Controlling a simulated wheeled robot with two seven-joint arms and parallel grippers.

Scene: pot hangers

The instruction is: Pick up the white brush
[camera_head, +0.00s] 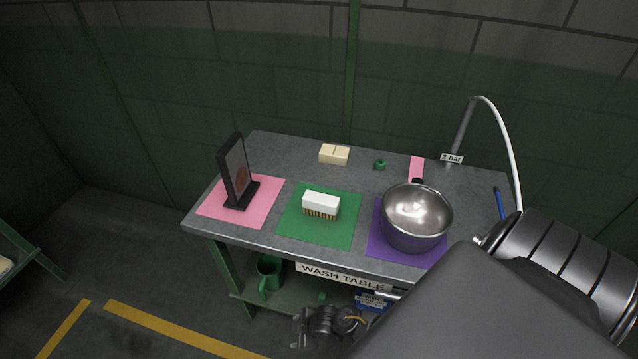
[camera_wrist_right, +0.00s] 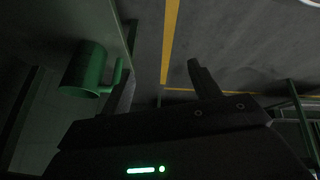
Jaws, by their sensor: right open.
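The white brush (camera_head: 321,205) lies bristles down on the green mat (camera_head: 338,237) at the front middle of the table. Its white back faces up and its brown bristles face the front edge. My right gripper (camera_wrist_right: 161,70) is open and empty in the right wrist view, its two dark fingers apart. It is beside the green mug (camera_wrist_right: 86,70), low in front of the table and away from the brush. The brush is not in the wrist view. My left gripper is not in view.
On the grey table (camera_head: 275,150), a black stand (camera_head: 235,178) is left of the brush. A steel pot (camera_head: 416,215) on a purple mat is right. A cream block (camera_head: 334,154) and a green knob (camera_head: 380,164) lie behind. A white hose (camera_head: 512,150) arches at right.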

